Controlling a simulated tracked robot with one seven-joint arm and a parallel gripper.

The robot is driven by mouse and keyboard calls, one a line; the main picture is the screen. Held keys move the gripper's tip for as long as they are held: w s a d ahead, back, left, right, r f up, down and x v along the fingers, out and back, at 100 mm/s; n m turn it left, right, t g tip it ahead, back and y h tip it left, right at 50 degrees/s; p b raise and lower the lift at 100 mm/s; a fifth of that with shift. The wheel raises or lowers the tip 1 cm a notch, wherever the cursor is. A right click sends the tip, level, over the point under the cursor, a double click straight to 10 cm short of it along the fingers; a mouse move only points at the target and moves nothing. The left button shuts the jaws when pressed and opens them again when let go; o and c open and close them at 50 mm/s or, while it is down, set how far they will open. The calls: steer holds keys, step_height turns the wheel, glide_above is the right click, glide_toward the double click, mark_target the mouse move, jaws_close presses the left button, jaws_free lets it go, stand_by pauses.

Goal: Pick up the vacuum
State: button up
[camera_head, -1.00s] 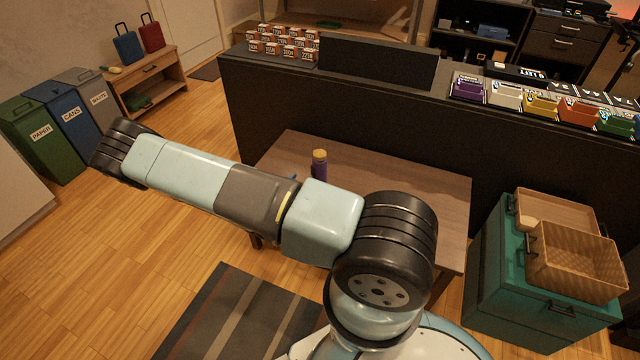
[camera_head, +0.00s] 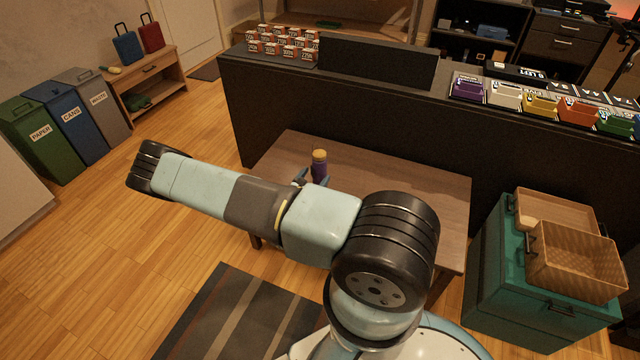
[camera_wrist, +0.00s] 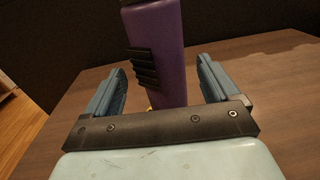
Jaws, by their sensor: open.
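The vacuum, which looks like a purple bottle-shaped body with a yellow top (camera_head: 320,168), stands upright on the brown wooden table (camera_head: 415,195). My gripper (camera_wrist: 162,66) is open, with one blue finger to each side of the vacuum and visible gaps between. In the head view my arm hides most of the gripper and the lower part of the vacuum.
A dark counter (camera_head: 270,110) stands behind the table, with several small boxes and coloured bins on it. A teal cabinet (camera_head: 500,260) with wicker baskets (camera_head: 575,262) is at the right. Paper, cans and waste bins (camera_head: 70,115) stand at the left. The table's right part is clear.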

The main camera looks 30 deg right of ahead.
steer(key=shift+x, duration=2.65)
steer(key=shift+r, duration=0.1)
jaws_close()
